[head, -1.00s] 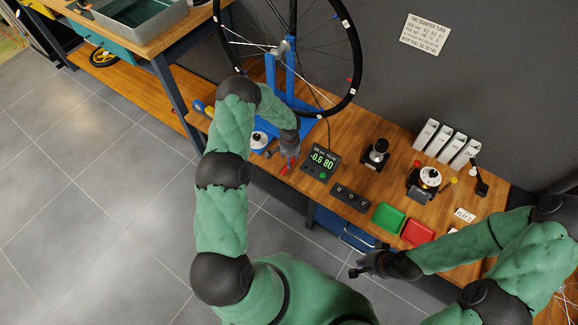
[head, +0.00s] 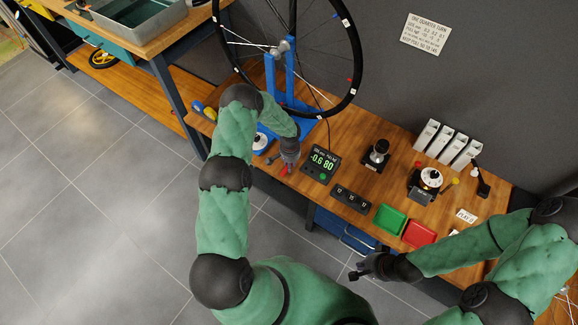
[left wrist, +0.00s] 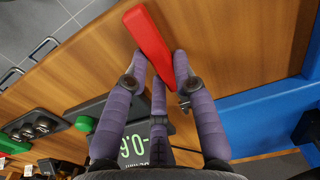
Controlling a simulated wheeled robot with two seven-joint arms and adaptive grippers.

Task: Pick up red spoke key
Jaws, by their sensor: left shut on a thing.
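The red spoke key (left wrist: 148,40) is a long flat red bar, seen close up in the left wrist view. My left gripper (left wrist: 160,68) is shut on it, with its purple fingers around the key's lower part. In the head view the left gripper (head: 287,162) is at the front edge of the bench, left of the display, and a bit of the red key (head: 284,170) shows at its tips. The gripper partly hides the key. My right gripper (head: 356,269) is empty in front of the bench, its fingers apart.
The wooden bench (head: 330,140) holds a blue wheel stand (head: 291,85) with a wheel, a digital display (head: 321,164), a black socket block (head: 350,198), a green tray (head: 389,219) and a red tray (head: 419,234). A white round dial (head: 260,141) sits left of the left gripper.

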